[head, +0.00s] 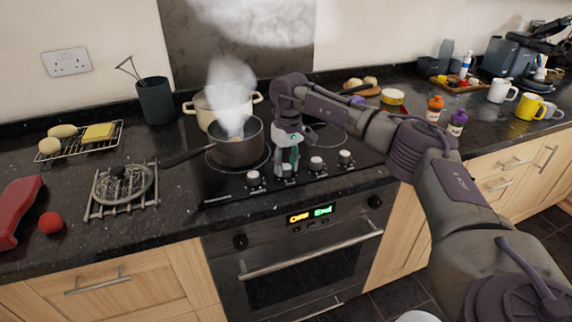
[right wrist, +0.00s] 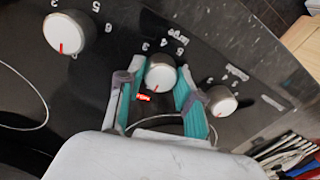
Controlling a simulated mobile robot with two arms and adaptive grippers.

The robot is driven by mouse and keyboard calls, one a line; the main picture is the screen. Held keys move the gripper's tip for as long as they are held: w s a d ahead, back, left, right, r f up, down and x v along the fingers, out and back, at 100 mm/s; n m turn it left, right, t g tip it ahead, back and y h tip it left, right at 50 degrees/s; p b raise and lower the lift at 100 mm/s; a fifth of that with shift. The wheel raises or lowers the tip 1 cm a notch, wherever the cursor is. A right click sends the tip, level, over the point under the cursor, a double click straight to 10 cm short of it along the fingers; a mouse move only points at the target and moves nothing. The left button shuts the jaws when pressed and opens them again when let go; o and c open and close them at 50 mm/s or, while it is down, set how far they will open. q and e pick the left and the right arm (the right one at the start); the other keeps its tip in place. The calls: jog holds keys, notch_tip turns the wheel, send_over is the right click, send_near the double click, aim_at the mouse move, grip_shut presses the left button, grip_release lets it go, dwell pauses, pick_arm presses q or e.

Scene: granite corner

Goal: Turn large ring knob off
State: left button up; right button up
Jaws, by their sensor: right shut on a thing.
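The hob's control knobs stand in a row along the front of the black hob. My right gripper (head: 287,165) reaches down over the second knob from the left. In the right wrist view its teal fingers (right wrist: 158,98) stand on either side of a round, white-faced hob knob (right wrist: 160,75) and are shut on it. A red mark shows near that knob's lower edge, and printed numbers lie above it. Another knob (right wrist: 68,33) is at upper left and another (right wrist: 222,100) at right. My left gripper is not in view.
A dark saucepan (head: 237,148) steams on the front left ring, close to my right gripper. A cream pot (head: 222,104) stands behind it. The oven (head: 300,262) below has a lit display. A wire rack, red objects, mugs and bottles occupy the counter.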

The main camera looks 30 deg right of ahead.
aim_at(288, 165)
jog(key=shift+r, duration=0.15)
jog(key=o, duration=1.2)
jog(key=shift+c, duration=0.2)
notch_tip(288, 165, up, 12)
jog(key=shift+d, duration=0.3)
